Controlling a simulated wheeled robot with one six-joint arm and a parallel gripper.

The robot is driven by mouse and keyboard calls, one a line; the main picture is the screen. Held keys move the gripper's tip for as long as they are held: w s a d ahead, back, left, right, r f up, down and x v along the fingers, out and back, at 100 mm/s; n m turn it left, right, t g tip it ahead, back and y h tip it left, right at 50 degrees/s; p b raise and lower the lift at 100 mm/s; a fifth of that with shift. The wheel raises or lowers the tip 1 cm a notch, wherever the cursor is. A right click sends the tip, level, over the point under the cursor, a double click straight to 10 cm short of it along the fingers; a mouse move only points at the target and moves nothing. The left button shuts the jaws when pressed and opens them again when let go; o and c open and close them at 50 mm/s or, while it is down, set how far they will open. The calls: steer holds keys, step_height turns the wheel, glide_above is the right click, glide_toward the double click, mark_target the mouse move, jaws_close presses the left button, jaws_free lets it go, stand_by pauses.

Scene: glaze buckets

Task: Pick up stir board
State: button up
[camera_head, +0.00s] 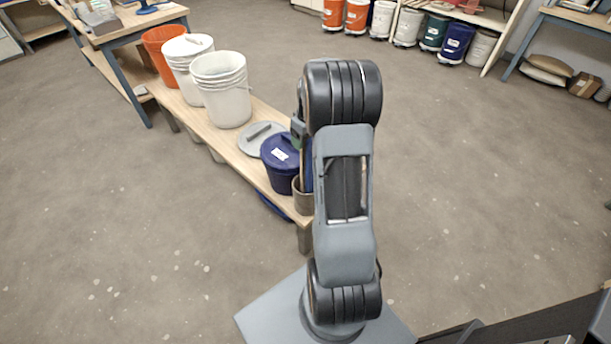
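My arm stands upright in the middle of the head view and covers the near end of a low wooden bench (258,172). My gripper is mostly or wholly behind the arm; its fingers cannot be made out. A small grey-brown pot (302,197) stands at the bench's near end, partly hidden by the arm. Something narrow and upright shows at the pot, beside the arm; I cannot tell whether it is the stir board. No other stir board can be made out clearly.
White buckets (222,98) and an orange bucket (160,50) stand farther along the bench. Lidded buckets (408,27) line the back.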

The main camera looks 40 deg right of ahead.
steer(key=c, duration=0.9)
steer(key=shift+r, duration=0.15)
steer(key=shift+c, duration=0.2)
steer(key=shift+r, duration=0.55)
step_height(320, 180, up, 17)
steer(key=p, duration=0.1)
steer(key=w+d+p, duration=0.4)
steer(key=d, duration=0.4)
steer(key=w+d+p, duration=0.4)
steer(key=d, duration=0.4)
steer(key=shift+r, duration=0.3)
steer(key=shift+s+d, duration=0.15)
